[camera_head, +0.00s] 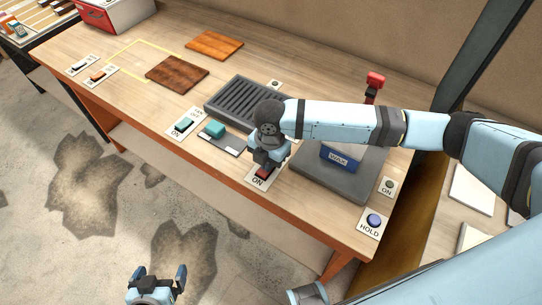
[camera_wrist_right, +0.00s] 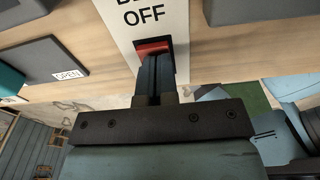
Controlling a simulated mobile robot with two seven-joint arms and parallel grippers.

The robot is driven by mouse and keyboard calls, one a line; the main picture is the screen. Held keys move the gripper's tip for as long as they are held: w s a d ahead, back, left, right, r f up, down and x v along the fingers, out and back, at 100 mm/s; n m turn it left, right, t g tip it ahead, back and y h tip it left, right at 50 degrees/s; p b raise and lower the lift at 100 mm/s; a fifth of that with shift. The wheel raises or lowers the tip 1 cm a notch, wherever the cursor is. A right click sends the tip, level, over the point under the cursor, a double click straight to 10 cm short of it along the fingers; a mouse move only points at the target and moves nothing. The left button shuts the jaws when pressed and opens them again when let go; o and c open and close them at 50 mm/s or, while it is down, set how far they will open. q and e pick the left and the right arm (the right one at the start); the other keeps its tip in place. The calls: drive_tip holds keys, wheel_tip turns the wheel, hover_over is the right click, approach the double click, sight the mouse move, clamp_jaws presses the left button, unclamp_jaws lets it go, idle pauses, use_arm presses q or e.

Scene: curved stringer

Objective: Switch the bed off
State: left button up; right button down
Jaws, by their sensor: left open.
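A red rocker switch (camera_head: 262,171) sits on a white plate near the table's front edge, with ON lettered at its near end. In the right wrist view the red switch (camera_wrist_right: 153,47) shows beside the word OFF, and the line above that word is cut off. My right gripper (camera_head: 264,160) is over the switch. Its fingers (camera_wrist_right: 157,70) are together, with their tips at the switch; whether they touch it I cannot tell. The gripper partly hides the switch in the head view. My left gripper (camera_head: 159,271) is open and empty, low over the floor in front of the table.
A grey slab (camera_head: 310,176) with a blue block (camera_head: 340,160) lies right of the switch. A blue HOLD button (camera_head: 374,221) is at the right corner. Left are a teal block (camera_head: 214,129), a teal ON switch (camera_head: 185,122), and a ribbed grey tray (camera_head: 225,105).

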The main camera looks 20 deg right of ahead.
drive_tip(key=shift+s+a+f, duration=0.35)
drive_tip(key=shift+s+a, duration=0.1)
drive_tip(key=shift+s, duration=0.1)
drive_tip(key=shift+r, duration=0.2)
drive_tip(key=r+p, duration=0.1)
drive_tip(key=p, duration=0.1)
drive_tip(key=r+p, duration=0.4)
drive_tip(key=shift+w+d+r, duration=0.15)
drive_tip(key=shift+w+d, duration=0.05)
drive_tip(key=shift+w, duration=0.15)
wheel_tip(320, 180, up, 9)
drive_tip(key=b, duration=0.1)
drive_tip(key=shift+w+d, duration=0.35)
drive_tip(key=shift+d, duration=0.1)
